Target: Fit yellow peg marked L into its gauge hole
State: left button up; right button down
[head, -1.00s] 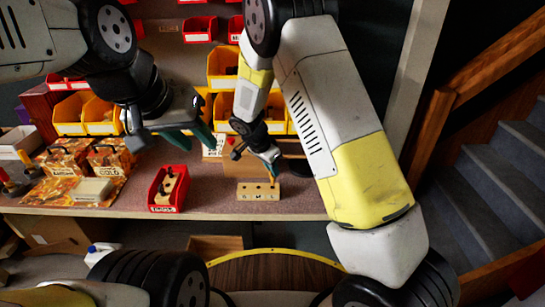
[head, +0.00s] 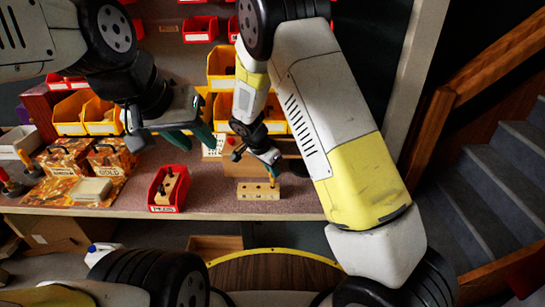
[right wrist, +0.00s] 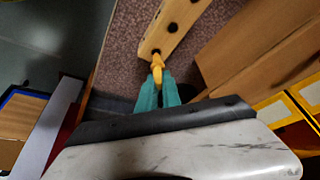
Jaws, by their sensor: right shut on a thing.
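The wooden gauge block (head: 258,191) lies near the front edge of the bench, with a row of holes in its top and marks on its front. My right gripper (head: 272,169) is above the block's right part. In the right wrist view, its teal fingertips (right wrist: 157,82) are shut on the yellow peg (right wrist: 157,64). The peg's tip is at the block's end hole (right wrist: 156,54); I cannot tell whether it has entered. The peg's letter is not readable. My left gripper (head: 197,141) hangs empty over the bench to the left, its teal fingers apart.
A red bin (head: 169,189) holding a wooden piece stands left of the block. Patterned boxes (head: 113,157) and a pale block (head: 91,190) are further left. Yellow bins (head: 222,68) stand behind. Bench between red bin and block is clear.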

aim_at(272, 177)
jog(key=shift+f, duration=1.85)
jog(key=c, duration=1.5)
grip_release()
jog(key=shift+o, duration=0.2)
jog(key=v, duration=0.7)
jog(key=shift+s+r, duration=0.15)
jog(key=shift+r, duration=0.2)
